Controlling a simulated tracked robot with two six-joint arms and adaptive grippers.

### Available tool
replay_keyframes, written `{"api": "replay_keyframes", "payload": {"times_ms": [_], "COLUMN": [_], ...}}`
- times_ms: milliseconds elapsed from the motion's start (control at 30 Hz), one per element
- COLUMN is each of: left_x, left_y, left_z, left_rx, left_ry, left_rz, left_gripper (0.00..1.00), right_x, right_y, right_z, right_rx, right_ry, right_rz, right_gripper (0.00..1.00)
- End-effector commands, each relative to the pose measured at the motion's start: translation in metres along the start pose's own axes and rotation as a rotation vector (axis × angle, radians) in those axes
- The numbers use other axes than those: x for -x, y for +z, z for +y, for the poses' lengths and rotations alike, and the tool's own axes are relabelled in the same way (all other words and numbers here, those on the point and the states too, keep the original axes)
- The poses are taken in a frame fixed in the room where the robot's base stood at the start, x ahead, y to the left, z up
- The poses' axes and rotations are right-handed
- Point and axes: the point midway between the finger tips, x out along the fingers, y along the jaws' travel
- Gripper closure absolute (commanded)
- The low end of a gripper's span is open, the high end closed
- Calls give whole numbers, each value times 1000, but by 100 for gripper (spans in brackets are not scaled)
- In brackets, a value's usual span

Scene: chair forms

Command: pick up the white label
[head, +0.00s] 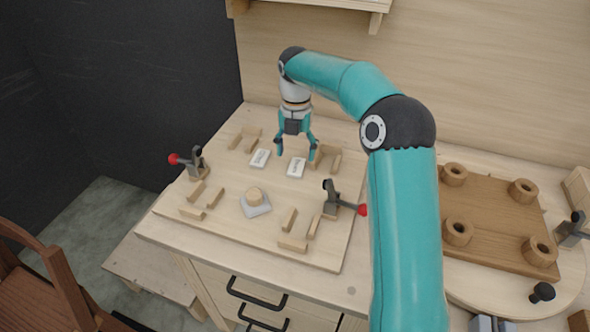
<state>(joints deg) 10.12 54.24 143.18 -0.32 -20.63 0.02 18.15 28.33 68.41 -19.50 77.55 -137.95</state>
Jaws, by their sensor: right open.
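Two small white labels with dark marks lie flat on the wooden board (225,222): one on the left (260,158) and one on the right (296,168). I cannot tell which one the task means. My right gripper (296,153) points down above the back of the board, its two fingers apart and nothing between them. Its fingertips are close to the right label, and the left label is just left of them. I cannot tell the exact height of the fingertips. My left gripper is out of view.
Wooden blocks stand around the board. Red-knobbed clamps stand at its left (190,161) and right (340,203). A pale block with a round wooden top (256,202) sits near the front. A brown panel with round pegs (488,222) lies at right. A chair (45,280) is at lower left.

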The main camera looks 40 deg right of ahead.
Motion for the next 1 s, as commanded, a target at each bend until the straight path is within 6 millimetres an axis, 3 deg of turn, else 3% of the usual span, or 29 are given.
{"api": "replay_keyframes", "payload": {"times_ms": [167, 500, 767, 1000], "left_x": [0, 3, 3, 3], "left_y": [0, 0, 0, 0], "left_z": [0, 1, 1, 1], "left_rx": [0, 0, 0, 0], "left_ry": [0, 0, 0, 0], "left_rz": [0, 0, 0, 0], "left_gripper": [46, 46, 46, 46], "right_x": [-10, -52, -56, -56], "right_y": [-1, -3, -3, -3], "right_z": [0, 1, 1, 2], "right_rx": [0, -2, -1, 0], "right_ry": [-1, 0, 1, 1], "right_rz": [1, 1, 0, 0], "right_gripper": [29, 29, 29, 66]}}
